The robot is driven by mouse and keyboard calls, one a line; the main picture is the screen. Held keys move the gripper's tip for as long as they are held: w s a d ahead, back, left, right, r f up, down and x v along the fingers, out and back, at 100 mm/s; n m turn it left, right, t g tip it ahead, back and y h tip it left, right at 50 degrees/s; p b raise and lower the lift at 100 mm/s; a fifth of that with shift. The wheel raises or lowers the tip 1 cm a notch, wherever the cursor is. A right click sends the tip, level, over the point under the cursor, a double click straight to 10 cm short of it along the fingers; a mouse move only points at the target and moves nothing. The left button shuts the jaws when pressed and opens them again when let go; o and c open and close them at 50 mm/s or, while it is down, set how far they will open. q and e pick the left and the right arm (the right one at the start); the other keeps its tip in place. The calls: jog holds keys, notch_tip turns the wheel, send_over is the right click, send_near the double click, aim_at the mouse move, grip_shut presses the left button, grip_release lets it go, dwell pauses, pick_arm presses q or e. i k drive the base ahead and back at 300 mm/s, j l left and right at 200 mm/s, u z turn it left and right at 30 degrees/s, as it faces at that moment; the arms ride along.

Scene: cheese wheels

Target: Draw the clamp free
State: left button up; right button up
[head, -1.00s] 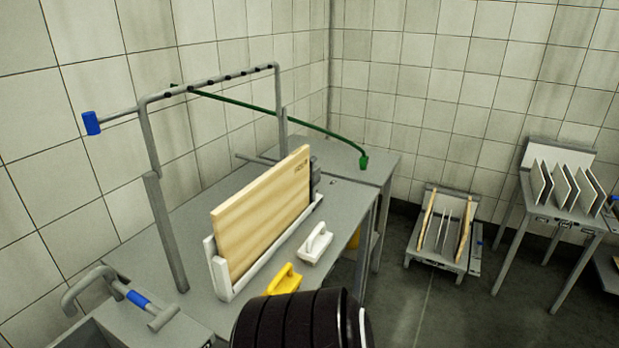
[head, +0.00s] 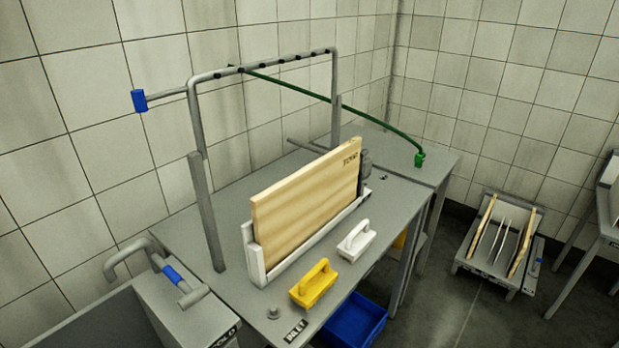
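A grey hooked tool with a blue band and a crossbar (head: 172,273), which looks like a clamp, rests at the top of a grey cabinet (head: 190,312) at the lower left. Whether it is fixed there I cannot tell. A wooden board (head: 305,205) stands upright in a white holder (head: 290,268) on the grey table (head: 175,225). A dark grey fitting (head: 365,165) is at the board's far end, partly hidden by it. Neither of my grippers is in view.
A grey pipe frame (head: 262,63) with a blue-ended bar (head: 139,101) and a green hose (head: 350,110) rises behind the board. Yellow (head: 312,290) and white (head: 356,243) handled blocks stand before it. A blue bin (head: 355,322) is below; a board rack (head: 500,245) is at right.

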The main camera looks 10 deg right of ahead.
aim_at(360, 188)
jog(key=z, duration=0.6)
jog(key=i+l+u, duration=0.1)
jog(key=u, duration=0.25)
jog(key=l+u, duration=0.1)
jog(key=u, duration=0.3)
jog(key=i+l+u, duration=0.1)
jog(key=u, duration=0.25)
jog(key=i+l+u, duration=0.15)
jog(key=l+u, duration=0.3)
jog(key=l, duration=0.9)
jog(key=l+u, duration=0.45)
jog(key=l, duration=0.85)
jog(key=k+l, duration=0.1)
jog(key=l, duration=1.45)
jog(key=k+l, duration=0.15)
jog(key=l, duration=0.6)
